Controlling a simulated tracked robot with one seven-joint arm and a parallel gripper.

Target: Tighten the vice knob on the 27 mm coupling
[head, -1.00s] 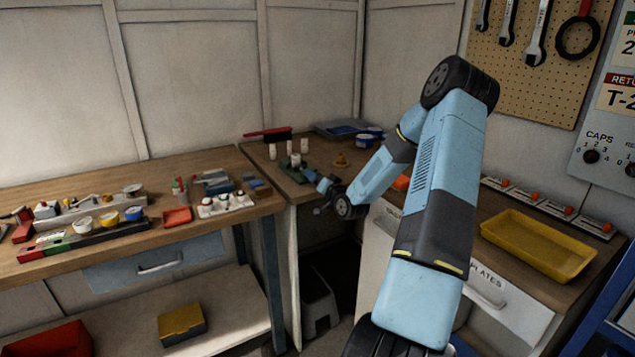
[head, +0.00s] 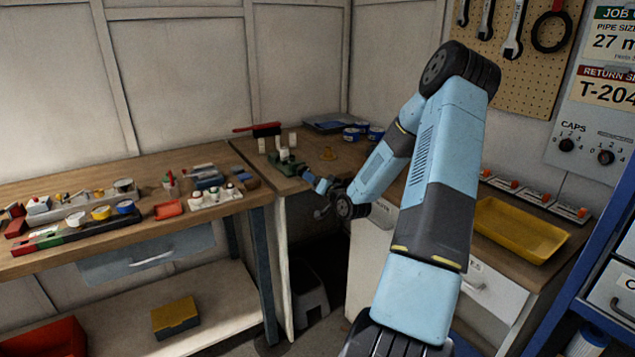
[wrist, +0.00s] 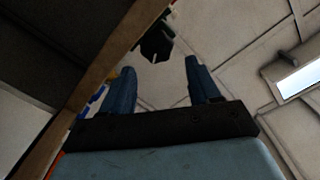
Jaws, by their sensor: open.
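A green vice (head: 289,168) stands on the far bench near its front edge. A white cylindrical piece (head: 284,154) stands upright at the vice, probably the coupling; its size cannot be read. My gripper (head: 316,184) is just right of and in front of the vice, small in the head view. In the wrist view my gripper (wrist: 160,66) has its two blue fingers apart with nothing between them. A dark, angular knob-like part (wrist: 156,43) lies just beyond the fingertips, apart from them; I cannot tell for sure that it is the vice knob.
White cylinders, a red-handled brush (head: 265,129) and blue-labelled tins (head: 352,134) stand around the vice. A yellow tray (head: 520,231) is on the right counter. The left bench (head: 130,227) carries several small parts. The wooden bench edge (wrist: 105,75) runs close beside my gripper.

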